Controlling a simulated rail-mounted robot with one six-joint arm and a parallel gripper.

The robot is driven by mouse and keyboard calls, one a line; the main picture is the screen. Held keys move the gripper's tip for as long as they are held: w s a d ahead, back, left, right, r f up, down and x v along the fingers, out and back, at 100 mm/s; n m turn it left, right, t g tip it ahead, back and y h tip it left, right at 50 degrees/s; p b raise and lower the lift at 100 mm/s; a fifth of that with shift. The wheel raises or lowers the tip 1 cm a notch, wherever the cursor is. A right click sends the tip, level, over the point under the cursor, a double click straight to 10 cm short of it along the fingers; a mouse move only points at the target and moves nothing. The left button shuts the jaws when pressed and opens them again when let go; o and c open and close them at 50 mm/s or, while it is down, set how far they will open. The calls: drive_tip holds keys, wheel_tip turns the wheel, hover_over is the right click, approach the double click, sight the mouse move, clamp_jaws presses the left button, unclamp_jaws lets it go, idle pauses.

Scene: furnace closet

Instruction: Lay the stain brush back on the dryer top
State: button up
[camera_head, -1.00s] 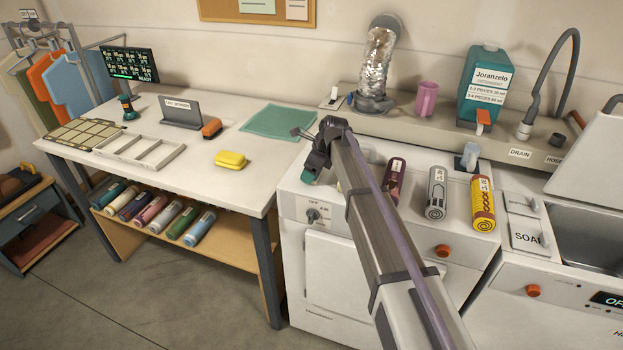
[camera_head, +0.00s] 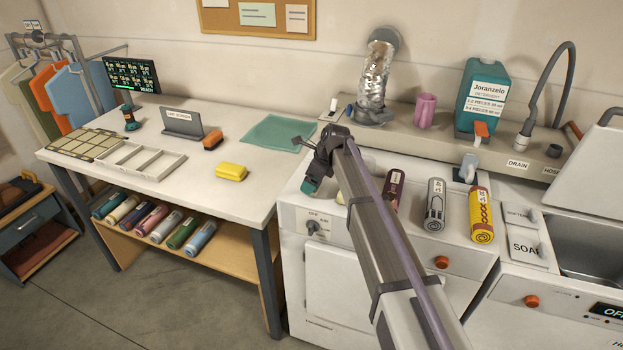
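My gripper (camera_head: 316,168) points down over the front left corner of the white dryer's top (camera_head: 352,180). A small teal piece (camera_head: 311,186) shows right below the fingers at the dryer's front edge. It may be part of the stain brush, but the gripper covers most of it. I cannot tell whether the fingers close on it or whether it touches the dryer. An orange block with a dark side (camera_head: 212,141) lies on the table by the lint screen; it looks brush-like, but I cannot tell what it is.
Dark red (camera_head: 393,190), grey (camera_head: 435,204) and yellow (camera_head: 481,215) cylinders lie to the right of my arm. A yellow block (camera_head: 231,172) and a green cloth (camera_head: 279,133) lie on the table (camera_head: 200,190). A foil duct (camera_head: 374,80) and detergent jug (camera_head: 482,95) stand behind.

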drive_tip(key=p+v, duration=0.8)
drive_tip(key=v, duration=0.2)
drive_tip(key=shift+d+r, duration=0.15)
drive_tip(key=shift+r, duration=0.2)
drive_tip(key=s+d+n+h, duration=0.1)
drive_tip(key=s+d+n, duration=0.5)
drive_tip(key=s, duration=0.5)
drive_tip(key=s+d+f+n+h, duration=0.1)
drive_tip(key=s+d+n, duration=0.5)
drive_tip(key=s+n, duration=0.2)
drive_tip(key=s+d+n+g+h, duration=0.1)
drive_tip(key=s+d+n+h, duration=0.1)
drive_tip(key=s+d+n, duration=0.5)
drive_tip(key=s, duration=0.6)
drive_tip(key=shift+s+f, duration=0.2)
drive_tip(key=shift+s, duration=0.15)
wheel_tip(320, 180, down, 5)
drive_tip(key=b, duration=0.4)
drive_tip(key=shift+r, duration=0.2)
